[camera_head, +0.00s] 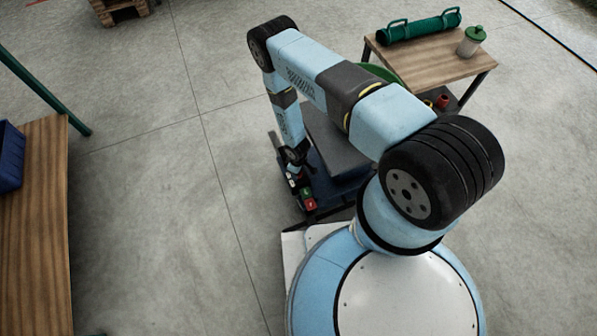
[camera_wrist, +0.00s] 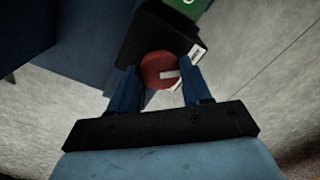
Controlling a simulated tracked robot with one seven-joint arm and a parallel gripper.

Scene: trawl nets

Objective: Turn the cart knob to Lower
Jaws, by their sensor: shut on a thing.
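The cart (camera_head: 343,147) has a dark flat top and stands in front of my base, partly hidden behind my arm. Its control panel is at its near left edge, with small green and red parts. In the wrist view the cart knob (camera_wrist: 158,66) is a round red disc with a pale mark on it, on a black box. My gripper (camera_wrist: 156,88) has one blue finger on each side of the knob and is shut on it. White labels beside the knob are too small to read. In the head view my gripper is at the panel, small and dark.
A green part (camera_wrist: 188,5) of the panel is just beyond the knob. A wooden table (camera_head: 430,62) at the back right bears a green tube (camera_head: 420,27) and a lidded jar (camera_head: 470,42). A wooden bench (camera_head: 40,230) with a blue bin stands at the left. The floor between is clear.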

